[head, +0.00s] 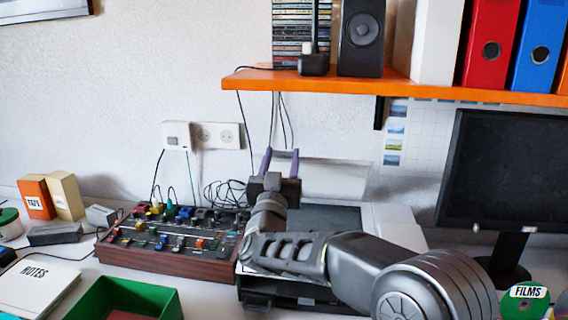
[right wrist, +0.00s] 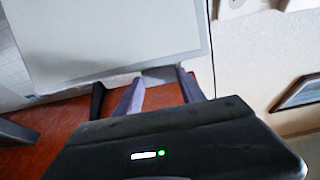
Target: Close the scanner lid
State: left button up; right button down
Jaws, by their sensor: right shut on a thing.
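The scanner (head: 335,217) stands right of the mixer, with a dark flat top, partly hidden by my right arm. Its lid is raised; the pale inner face of the lid (head: 335,178) shows against the wall behind the scanner. In the right wrist view the lid (right wrist: 110,40) is a large whitish panel with a grey border. My right gripper (head: 283,152) has its purple fingers up at the lid's upper left edge. In the right wrist view the gripper (right wrist: 160,78) is shut on a grey piece of the lid's edge. My left gripper is not in view.
An orange shelf (head: 400,87) with a speaker (head: 361,38) and binders overhangs the back. A mixer (head: 170,243) with many knobs stands close left of the scanner. A monitor (head: 505,170) stands at right. A green box (head: 125,300) is at front left.

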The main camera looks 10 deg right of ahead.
jog(key=shift+s+a+f+b, duration=0.25)
jog(key=shift+s+f, duration=0.15)
jog(key=shift+f, duration=0.15)
jog(key=shift+s+a+f+b, duration=0.1)
jog(key=shift+s+f+b, duration=0.15)
jog(key=shift+s+f, duration=0.25)
jog(key=shift+w+f, duration=0.1)
jog(key=c, duration=0.7)
grip_release()
jog(key=shift+d, duration=0.1)
jog(key=shift+b+v, duration=0.4)
jog(key=shift+v, duration=3.45)
